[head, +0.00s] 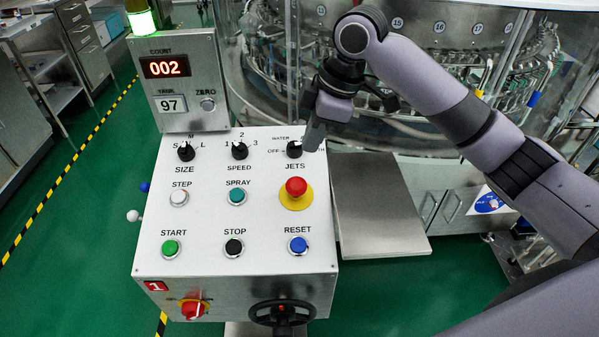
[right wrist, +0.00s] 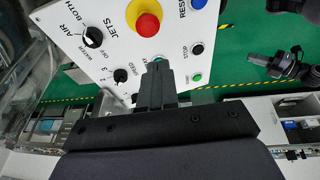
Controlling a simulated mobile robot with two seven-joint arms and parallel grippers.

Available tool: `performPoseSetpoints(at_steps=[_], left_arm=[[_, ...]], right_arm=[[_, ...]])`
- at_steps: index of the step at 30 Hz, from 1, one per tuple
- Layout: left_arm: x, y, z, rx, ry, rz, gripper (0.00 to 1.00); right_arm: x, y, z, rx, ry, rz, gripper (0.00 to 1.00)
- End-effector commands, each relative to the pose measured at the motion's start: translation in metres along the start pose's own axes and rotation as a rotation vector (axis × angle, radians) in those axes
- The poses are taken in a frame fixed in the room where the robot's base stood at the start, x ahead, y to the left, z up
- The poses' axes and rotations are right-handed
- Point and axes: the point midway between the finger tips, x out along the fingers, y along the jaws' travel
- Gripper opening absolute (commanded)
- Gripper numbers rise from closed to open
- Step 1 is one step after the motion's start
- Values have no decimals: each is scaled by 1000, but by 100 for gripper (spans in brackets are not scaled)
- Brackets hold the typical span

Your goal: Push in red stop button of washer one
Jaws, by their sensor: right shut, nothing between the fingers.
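The red stop button (head: 296,187) is a mushroom head on a yellow disc (head: 296,202), at the right of the white sloped panel (head: 205,212). A red "1" tag (head: 156,286) is on the panel's front. The button also shows at the top of the right wrist view (right wrist: 147,24). My right gripper (head: 312,140) is shut and empty, above and behind the button near the jets knob, apart from the button. Its fingers show in the right wrist view (right wrist: 157,75). A grey-and-black device (right wrist: 278,68) at the right there looks like my left gripper; its jaws are unclear.
Black knobs for size (head: 186,151), speed (head: 239,150) and jets (head: 294,149) line the panel's back. A counter box (head: 180,80) rises behind. A steel plate (head: 378,205) lies to the right.

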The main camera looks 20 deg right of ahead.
Motion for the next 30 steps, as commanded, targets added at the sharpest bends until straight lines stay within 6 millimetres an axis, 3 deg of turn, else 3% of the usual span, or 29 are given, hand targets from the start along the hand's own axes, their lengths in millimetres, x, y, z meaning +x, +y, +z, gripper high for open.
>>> performPoseSetpoints(at_steps=[6, 19, 23, 30], left_arm=[[0, 0, 0, 0, 0, 0, 0], [0, 0, 0, 0, 0, 0, 0], [0, 0, 1, 0, 0, 0, 0], [1, 0, 2, 0, 0, 0, 0]], right_arm=[[-18, 10, 1, -8, -4, 1, 0], [-16, 10, 1, -8, -4, 0, 0], [-2, 10, 1, -7, -5, 0, 0], [48, 9, 1, -8, -5, -3, 0]])
